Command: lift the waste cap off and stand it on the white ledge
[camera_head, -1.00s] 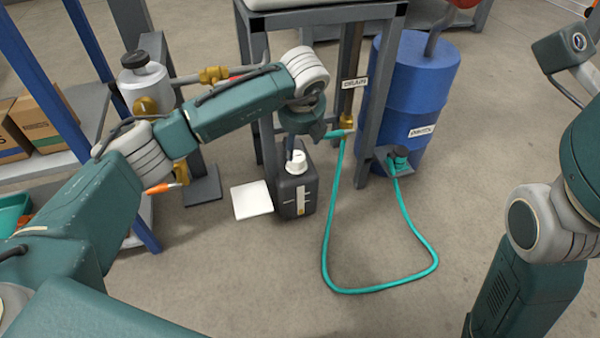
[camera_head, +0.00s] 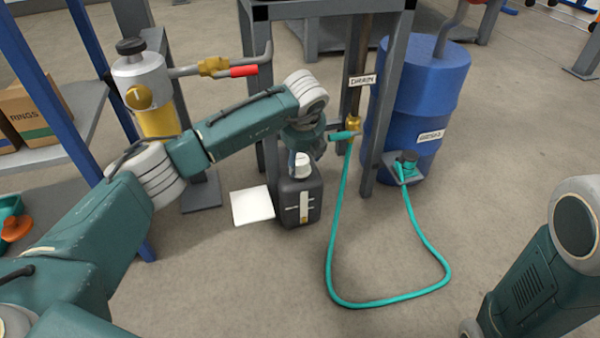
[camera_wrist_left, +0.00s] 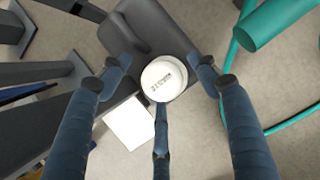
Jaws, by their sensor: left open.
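The white waste cap (camera_head: 301,166) sits on top of the dark grey canister (camera_head: 302,203). In the left wrist view the cap (camera_wrist_left: 163,79) shows its lettering, with the canister (camera_wrist_left: 150,30) beneath it. My left gripper (camera_wrist_left: 160,88) is open. Its blue fingers are spread on both sides of the cap and below it in the picture, apart from its sides as far as I can see. In the head view my left gripper (camera_head: 296,152) is just above the cap and partly hidden by my wrist. The white ledge (camera_head: 252,205) is left of the canister. My right gripper is out of view.
A teal hose (camera_head: 335,245) loops over the floor right of the canister, from the drain valve (camera_head: 353,125) to the blue drum (camera_head: 418,95). Grey frame legs (camera_head: 267,150) stand close behind the canister. The floor in front is clear.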

